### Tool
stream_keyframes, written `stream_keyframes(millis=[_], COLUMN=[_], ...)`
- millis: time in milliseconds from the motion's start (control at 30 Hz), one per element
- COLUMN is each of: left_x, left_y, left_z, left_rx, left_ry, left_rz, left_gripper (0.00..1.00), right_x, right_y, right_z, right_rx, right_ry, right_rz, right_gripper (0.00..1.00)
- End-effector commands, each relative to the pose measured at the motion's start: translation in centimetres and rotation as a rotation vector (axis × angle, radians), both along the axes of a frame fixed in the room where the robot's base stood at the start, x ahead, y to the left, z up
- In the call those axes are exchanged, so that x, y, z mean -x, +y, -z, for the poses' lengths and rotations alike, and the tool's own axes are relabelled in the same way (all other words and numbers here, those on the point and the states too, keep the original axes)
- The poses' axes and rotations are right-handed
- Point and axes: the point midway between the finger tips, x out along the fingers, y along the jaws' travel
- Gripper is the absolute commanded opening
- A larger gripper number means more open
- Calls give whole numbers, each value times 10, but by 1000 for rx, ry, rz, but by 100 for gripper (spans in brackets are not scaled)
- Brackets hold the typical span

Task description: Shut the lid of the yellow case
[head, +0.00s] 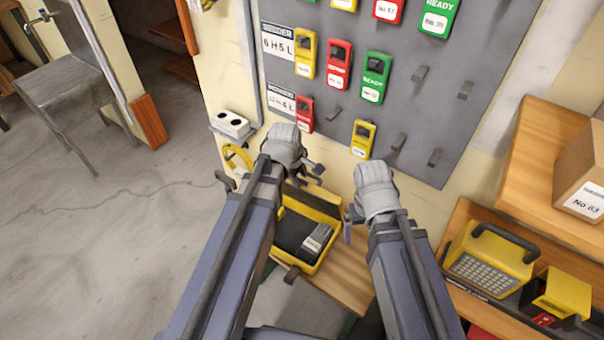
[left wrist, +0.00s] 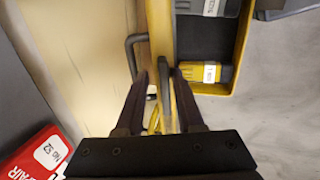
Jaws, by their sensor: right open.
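The yellow case (head: 331,257) stands open on a wooden shelf below the grey board, with a dark inside holding a grey item (head: 318,239). In the left wrist view its tray (left wrist: 242,55) is at the top, and the raised yellow lid (left wrist: 160,35) is seen nearly edge-on. My left gripper (head: 315,172) is above the case's back left. Its fingers (left wrist: 165,85) stand apart on either side of the lid's edge; whether they press on it is unclear. My right gripper (head: 349,222) is open and empty, just right of the case.
The grey board (head: 480,50) with hooks and coloured tags is on the wall behind. At right, shelves hold a yellow device (head: 490,262), another yellow box (head: 565,293) and a cardboard box (head: 585,175).

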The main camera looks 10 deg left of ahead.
Motion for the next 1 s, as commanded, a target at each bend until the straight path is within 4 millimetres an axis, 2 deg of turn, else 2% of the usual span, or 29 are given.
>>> stream_keyframes(millis=[333, 467, 1000], left_x=[20, 19, 40], left_y=[5, 6, 17], left_z=[2, 0, -39], left_rx=[4, 3, 0], left_ry=[-2, -2, -2], left_rz=[1, 1, 4], left_gripper=[35, 35, 35], right_x=[0, 0, 0], right_y=[0, 0, 0], right_z=[2, 0, -39], right_rx=[0, 0, 0], right_ry=[0, 0, 0], right_rz=[0, 0, 0], right_gripper=[100, 100, 100])
